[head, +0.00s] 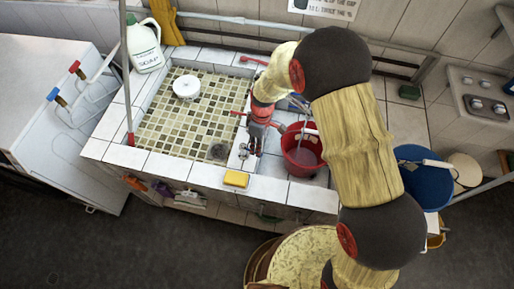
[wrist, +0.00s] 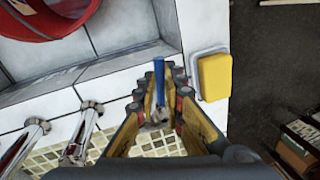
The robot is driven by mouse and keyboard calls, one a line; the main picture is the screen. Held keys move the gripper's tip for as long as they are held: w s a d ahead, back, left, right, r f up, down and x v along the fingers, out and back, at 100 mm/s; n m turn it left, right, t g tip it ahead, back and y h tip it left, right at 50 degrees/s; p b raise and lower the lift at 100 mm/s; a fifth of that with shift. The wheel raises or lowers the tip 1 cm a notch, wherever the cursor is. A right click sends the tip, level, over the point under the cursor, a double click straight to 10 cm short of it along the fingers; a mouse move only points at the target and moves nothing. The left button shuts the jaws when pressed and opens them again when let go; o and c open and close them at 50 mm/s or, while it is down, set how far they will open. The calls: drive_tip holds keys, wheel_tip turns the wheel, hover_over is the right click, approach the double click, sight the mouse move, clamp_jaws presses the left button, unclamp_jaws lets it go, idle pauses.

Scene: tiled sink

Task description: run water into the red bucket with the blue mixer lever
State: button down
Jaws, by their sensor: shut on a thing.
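The blue mixer lever (wrist: 159,78) stands between the fingers of my gripper (wrist: 161,104) in the wrist view. The gripper is shut on the lever. In the head view my gripper (head: 248,150) reaches down at the right edge of the tiled basin, and my arm hides most of the mixer. The red bucket (head: 303,158) stands just right of the gripper. Its inside looks greyish, and I cannot tell whether water is running into it. Part of the red bucket (wrist: 50,22) also shows at the upper left of the wrist view.
A yellow sponge (head: 236,179) lies on the front ledge, close to my gripper. The tiled basin (head: 175,120) holds a white round object (head: 187,87). A soap bottle (head: 145,48) stands behind it. A blue bucket (head: 424,180) is at the right, beyond my arm.

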idle(0.4)
drive_tip(key=shift+w+f+n+b, duration=0.1)
drive_tip(key=shift+w+n+b, duration=0.3)
drive_tip(key=shift+n, duration=0.3)
drive_tip(key=shift+w+n, duration=0.25)
drive_tip(key=shift+n, duration=0.25)
drive_tip(key=c, duration=1.9)
unclamp_jaws()
drive_tip(key=shift+r, duration=0.2)
drive_tip(key=r, duration=0.4)
drive_tip(key=w+r, duration=0.1)
drive_tip(key=r, duration=0.2)
drive_tip(key=w+r, duration=0.1)
drive_tip(key=r, duration=0.3)
drive_tip(key=shift+w+d+r, duration=0.15)
drive_tip(key=shift+d+r, duration=0.05)
drive_tip(key=shift+r, duration=0.1)
